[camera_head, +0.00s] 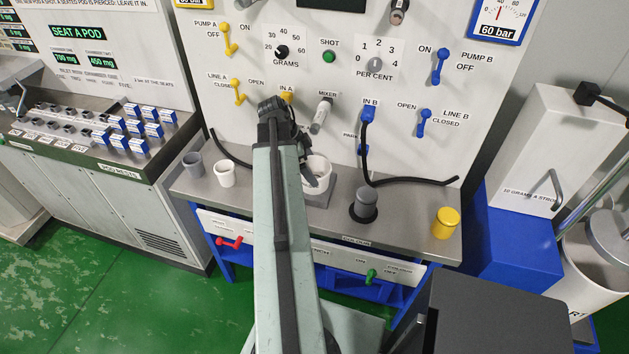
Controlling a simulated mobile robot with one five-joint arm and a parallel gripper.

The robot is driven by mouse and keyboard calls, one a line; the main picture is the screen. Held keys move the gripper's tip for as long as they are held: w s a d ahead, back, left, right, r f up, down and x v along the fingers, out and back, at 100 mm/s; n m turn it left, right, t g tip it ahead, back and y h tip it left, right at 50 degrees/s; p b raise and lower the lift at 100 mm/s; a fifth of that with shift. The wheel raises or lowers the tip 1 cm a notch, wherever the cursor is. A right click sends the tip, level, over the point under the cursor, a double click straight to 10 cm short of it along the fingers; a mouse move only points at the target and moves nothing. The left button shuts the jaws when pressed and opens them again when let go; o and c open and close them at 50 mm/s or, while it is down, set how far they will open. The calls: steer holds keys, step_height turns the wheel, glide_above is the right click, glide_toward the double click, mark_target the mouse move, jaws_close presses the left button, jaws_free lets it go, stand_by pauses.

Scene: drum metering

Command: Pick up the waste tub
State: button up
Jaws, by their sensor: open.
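No vessel in view carries a readable waste label, so I cannot tell for sure which is the waste tub. A yellow tub (445,223) stands upright at the right end of the grey bench. A white tub (322,168) sits on a grey stand under the mixer spout, partly hidden by my arm. A white cup (226,175) and a grey cup (193,165) stand at the bench's left end. My gripper (309,174) is open, beside or over the white tub's left side; its fingertips are partly hidden and contact is unclear.
A dark grey vessel (364,206) stands on a black base right of the middle. Black hoses (410,182) run across the bench (410,222). The panel (350,75) with levers rises behind. A blue box (510,240) stands at the right.

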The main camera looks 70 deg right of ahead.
mark_target(318, 175)
steer(key=b+x, duration=0.4)
steer(key=x, duration=0.1)
steer(key=shift+s, duration=0.15)
steer(key=shift+r, duration=0.25)
steer(key=c, duration=1.2)
steer(key=shift+r+p, duration=0.5)
steer(key=shift+p, duration=0.25)
steer(key=w+a, duration=0.2)
steer(key=w, duration=0.3)
steer(key=w+a, duration=0.3)
steer(key=w, duration=0.2)
steer(key=w+a, duration=0.2)
steer(key=w, duration=0.4)
steer(key=shift+w+a+r, duration=0.1)
steer(key=shift+a+r, duration=0.1)
steer(key=shift+a, duration=0.2)
